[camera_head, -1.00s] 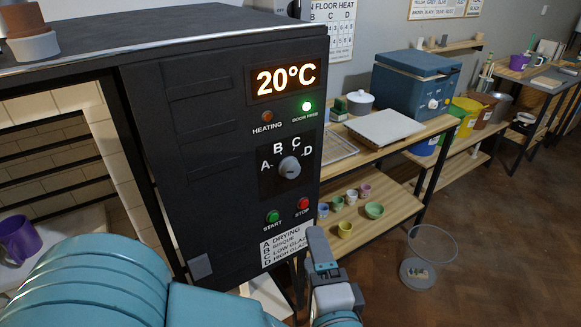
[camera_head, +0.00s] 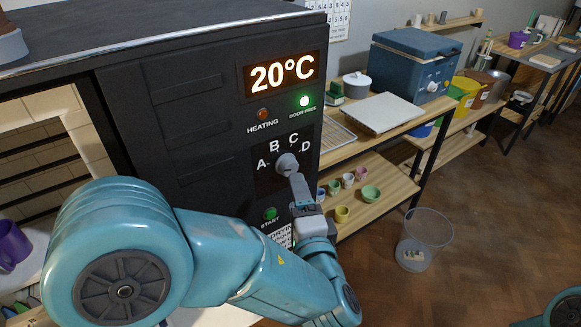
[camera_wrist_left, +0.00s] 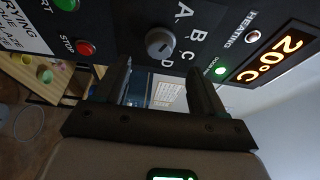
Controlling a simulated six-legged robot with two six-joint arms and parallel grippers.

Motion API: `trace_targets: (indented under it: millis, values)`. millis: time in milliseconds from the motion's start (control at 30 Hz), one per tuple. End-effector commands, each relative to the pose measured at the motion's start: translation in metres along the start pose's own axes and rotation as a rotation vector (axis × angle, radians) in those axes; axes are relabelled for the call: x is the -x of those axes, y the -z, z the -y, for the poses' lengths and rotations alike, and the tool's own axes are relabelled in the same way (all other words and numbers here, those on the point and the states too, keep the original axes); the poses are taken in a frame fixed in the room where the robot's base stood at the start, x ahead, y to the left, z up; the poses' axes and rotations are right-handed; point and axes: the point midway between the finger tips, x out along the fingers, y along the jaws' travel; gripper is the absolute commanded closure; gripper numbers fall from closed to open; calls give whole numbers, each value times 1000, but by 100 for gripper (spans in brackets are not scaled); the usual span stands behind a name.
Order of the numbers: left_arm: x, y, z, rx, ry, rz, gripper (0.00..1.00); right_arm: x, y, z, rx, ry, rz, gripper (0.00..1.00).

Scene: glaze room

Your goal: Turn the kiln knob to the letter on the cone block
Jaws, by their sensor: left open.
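The kiln knob (camera_head: 287,163) is a grey dial on the dark kiln front, ringed by the letters A, B, C and D. It also shows in the left wrist view (camera_wrist_left: 159,43), ahead of the fingers. My left gripper (camera_head: 298,186) is just below the knob in the head view. In the wrist view its two fingers (camera_wrist_left: 160,85) stand apart with nothing between them, and the knob is beyond their tips. I cannot tell in the head view whether a finger touches the knob. No cone block can be made out. My right gripper is not in view.
The kiln display (camera_head: 281,76) reads 20°C, and the green door light (camera_head: 304,101) is lit. The green start button (camera_head: 270,214) is left of my gripper. A wooden shelf (camera_head: 372,190) with small cups stands to the right, and a clear bin (camera_head: 425,240) is on the floor.

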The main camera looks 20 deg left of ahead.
Motion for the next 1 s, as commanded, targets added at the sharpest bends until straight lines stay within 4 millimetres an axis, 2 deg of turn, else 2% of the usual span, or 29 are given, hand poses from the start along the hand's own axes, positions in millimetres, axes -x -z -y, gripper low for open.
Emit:
trace_targets:
  millis: [100, 300, 500, 733, 900, 1000]
  values:
    - [-30, -1, 3, -1, -1, 6, 30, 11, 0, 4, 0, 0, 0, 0]
    - [-62, 0, 1, 0, -1, 3, 30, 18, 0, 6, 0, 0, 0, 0]
    - [-75, 1, 0, -1, 0, 0, 30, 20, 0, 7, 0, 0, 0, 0]
    - [-75, 1, 0, -1, 0, 0, 30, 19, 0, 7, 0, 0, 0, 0]
    - [-75, 1, 0, 0, 0, 0, 85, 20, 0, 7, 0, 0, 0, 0]
    - [-75, 1, 0, -1, 0, 0, 85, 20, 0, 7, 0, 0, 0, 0]
